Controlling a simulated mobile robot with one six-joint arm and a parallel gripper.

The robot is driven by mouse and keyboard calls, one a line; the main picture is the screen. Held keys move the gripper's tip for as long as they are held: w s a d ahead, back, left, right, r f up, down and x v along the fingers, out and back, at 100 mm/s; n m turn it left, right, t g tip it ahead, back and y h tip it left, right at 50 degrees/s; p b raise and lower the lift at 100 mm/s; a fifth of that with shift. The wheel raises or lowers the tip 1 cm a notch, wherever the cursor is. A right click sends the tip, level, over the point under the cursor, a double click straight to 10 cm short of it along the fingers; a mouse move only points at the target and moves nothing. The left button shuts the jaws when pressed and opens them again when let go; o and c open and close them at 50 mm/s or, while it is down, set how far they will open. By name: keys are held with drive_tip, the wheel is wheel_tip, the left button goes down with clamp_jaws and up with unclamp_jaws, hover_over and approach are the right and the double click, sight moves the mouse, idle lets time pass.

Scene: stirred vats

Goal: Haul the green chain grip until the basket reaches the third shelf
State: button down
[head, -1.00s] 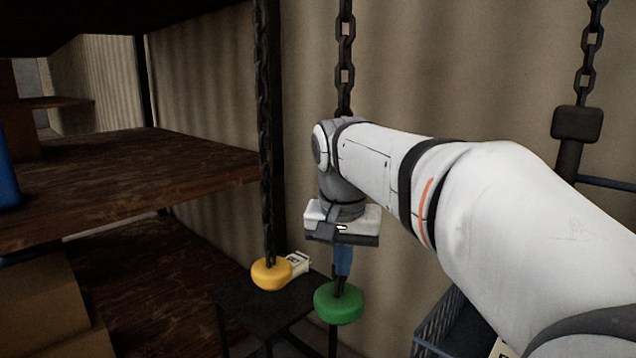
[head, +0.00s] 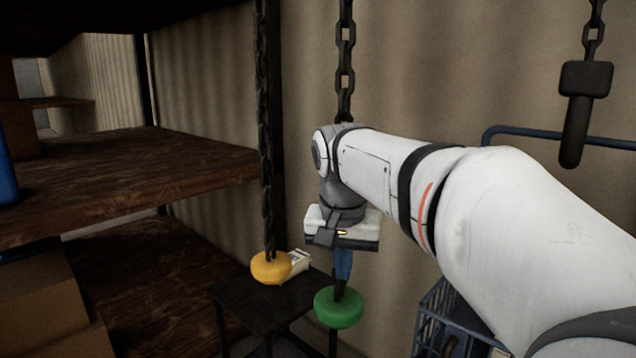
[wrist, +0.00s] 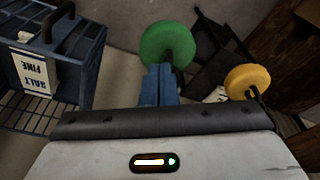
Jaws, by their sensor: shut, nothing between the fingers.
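The green chain grip (head: 338,308), a round green knob, hangs at the end of a dark chain (head: 345,60). My gripper (head: 342,270) points down just above it with its blue fingers shut close to the chain's lower end. In the wrist view the fingers (wrist: 160,82) are together beside the green grip (wrist: 167,44), with nothing visible between them. The blue basket (head: 436,308) is at the lower right, partly behind my arm. The basket's side (wrist: 66,60) with a white salt label shows in the wrist view. Brown shelves (head: 130,160) stand at left.
A yellow grip (head: 271,267) hangs on another chain to the left of the green one. A dark stool (head: 240,300) stands below, with a white label card (head: 298,262) near it.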

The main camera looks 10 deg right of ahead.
drive_tip(key=shift+b+x, duration=0.65)
drive_tip(key=shift+x, duration=0.55)
drive_tip(key=shift+w+d+p+v, duration=0.1)
drive_tip(key=shift+w+p+v, duration=0.05)
drive_tip(key=shift+p+v, duration=1)
drive_tip(key=shift+w+d+p+v, duration=0.1)
drive_tip(key=shift+w+p+v, duration=0.1)
drive_tip(key=shift+p+v, duration=0.9)
drive_tip(key=shift+r, duration=0.2)
drive_tip(key=p+v, duration=0.2)
drive_tip(key=v, duration=0.1)
drive_tip(key=w+p+v, duration=0.1)
drive_tip(key=p+v, duration=0.1)
drive_tip(key=shift+d+r, duration=0.1)
drive_tip(key=shift+d, duration=0.05)
idle(0.4)
drive_tip(key=shift+r, duration=0.1)
